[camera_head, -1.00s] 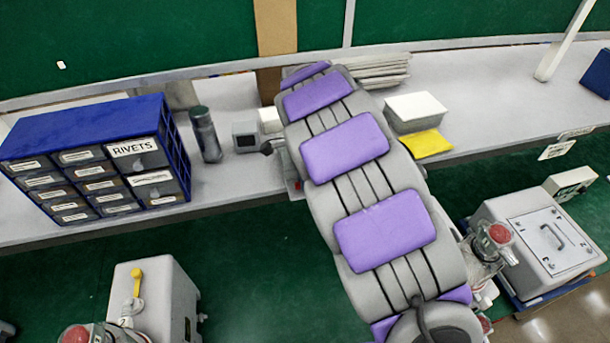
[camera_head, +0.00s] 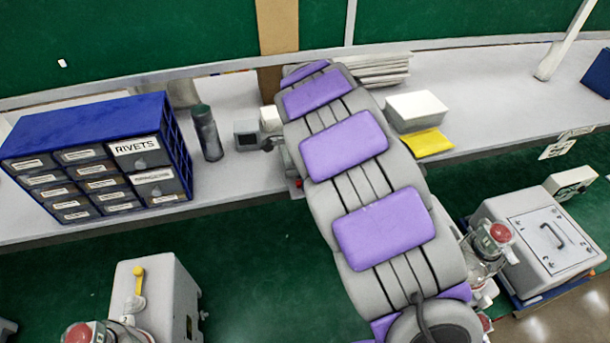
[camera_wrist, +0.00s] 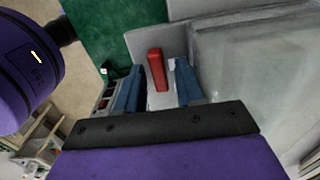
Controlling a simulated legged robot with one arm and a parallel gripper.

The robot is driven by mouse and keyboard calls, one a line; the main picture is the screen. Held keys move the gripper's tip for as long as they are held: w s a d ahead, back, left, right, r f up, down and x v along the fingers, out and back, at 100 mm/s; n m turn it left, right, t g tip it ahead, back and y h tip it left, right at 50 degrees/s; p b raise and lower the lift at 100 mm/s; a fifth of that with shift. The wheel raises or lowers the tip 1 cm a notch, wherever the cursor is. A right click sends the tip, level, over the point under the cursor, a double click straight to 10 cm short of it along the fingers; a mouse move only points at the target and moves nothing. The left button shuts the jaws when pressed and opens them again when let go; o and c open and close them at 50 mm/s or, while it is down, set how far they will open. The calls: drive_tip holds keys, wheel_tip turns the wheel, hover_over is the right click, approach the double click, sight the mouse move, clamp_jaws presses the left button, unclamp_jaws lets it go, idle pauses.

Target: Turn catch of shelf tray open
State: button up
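A red catch (camera_wrist: 157,70) shows in the wrist view as a short bar, running roughly along the fingers. My gripper (camera_wrist: 158,82) is open, with one blue finger on each side of the catch and visible gaps to it. I cannot tell how deep the catch sits between the fingers. Beside it on the right is a large pale grey, partly see-through body (camera_wrist: 255,75), which may be the tray. In the head view my arm hides the gripper and most of what is in front of it.
On the shelf (camera_head: 240,172) stand a blue drawer cabinet (camera_head: 90,118), a dark cylinder (camera_head: 207,133), a small grey box (camera_head: 246,135), a white block (camera_head: 416,111) and a yellow packet (camera_head: 428,142). Pump units stand lower left (camera_head: 160,300) and right (camera_head: 535,245).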

idle(0.5)
wheel_tip(320, 180, up, 17)
drive_tip(key=b, duration=0.1)
drive_tip(key=shift+r, duration=0.15)
idle(0.4)
drive_tip(key=shift+a, duration=0.1)
